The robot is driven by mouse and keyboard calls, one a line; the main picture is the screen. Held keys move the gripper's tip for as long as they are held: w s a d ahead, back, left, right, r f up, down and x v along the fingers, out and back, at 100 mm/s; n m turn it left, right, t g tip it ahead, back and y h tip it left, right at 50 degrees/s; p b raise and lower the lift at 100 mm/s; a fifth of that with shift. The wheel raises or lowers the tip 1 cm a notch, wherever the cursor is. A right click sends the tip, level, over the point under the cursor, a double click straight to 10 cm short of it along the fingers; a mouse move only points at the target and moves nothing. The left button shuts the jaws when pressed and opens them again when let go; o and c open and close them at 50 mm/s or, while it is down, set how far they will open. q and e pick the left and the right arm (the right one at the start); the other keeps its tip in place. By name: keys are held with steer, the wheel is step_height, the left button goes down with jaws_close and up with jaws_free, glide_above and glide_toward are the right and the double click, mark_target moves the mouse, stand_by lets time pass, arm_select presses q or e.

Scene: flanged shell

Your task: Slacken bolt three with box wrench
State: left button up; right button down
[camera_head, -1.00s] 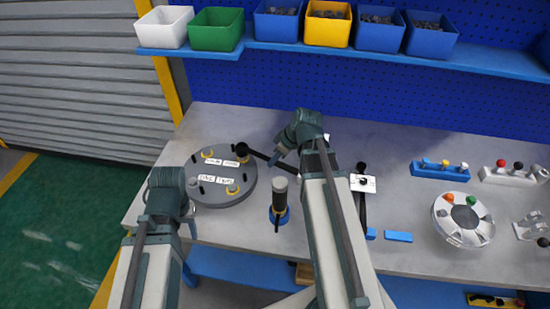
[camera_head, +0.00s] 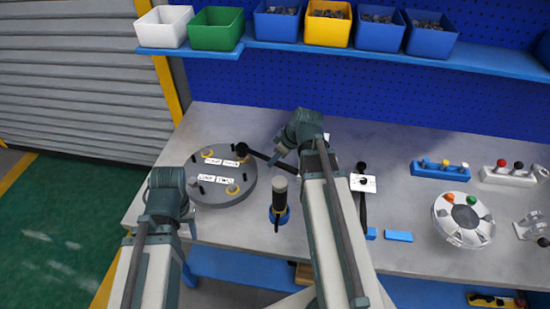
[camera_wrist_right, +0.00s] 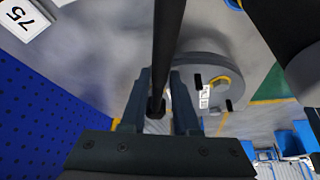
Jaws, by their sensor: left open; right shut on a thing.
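A round dark grey flanged shell (camera_head: 225,193) lies at the left of the bench, with bolts, dark studs and white labels on top. The label words are too small to read surely. The black box wrench (camera_head: 258,156) has its ring end over the bolt position at the shell's upper right edge. My right gripper (camera_head: 284,152) is shut on its handle; the wrist view shows the dark handle (camera_wrist_right: 168,45) between the gripper fingers (camera_wrist_right: 158,105). Whether the ring is fully seated is hidden. My left gripper (camera_head: 190,215) is open and empty at the shell's near left edge.
A dark cylinder in a blue holder (camera_head: 280,207) stands right of the shell. A long black tool (camera_head: 362,205) lies beyond my right arm by a white card (camera_head: 364,183). A silver round fixture (camera_head: 463,220) stands at the right. Bins line the shelf (camera_head: 390,56) above.

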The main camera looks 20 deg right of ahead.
steer(key=shift+f+b, duration=1.2)
steer(key=shift+f, duration=0.05)
steer(key=shift+w+d, duration=0.1)
steer(key=w+d+n+g+y, duration=0.2)
steer(key=w+d+n+g, duration=0.2)
steer(key=w+n, duration=0.8)
steer(key=shift+w+d+g, duration=0.25)
steer(key=shift+d+g, duration=0.05)
steer(key=shift+d, duration=0.4)
stand_by(0.8)
steer(key=shift+f+n, duration=0.1)
steer(key=shift+n, duration=0.2)
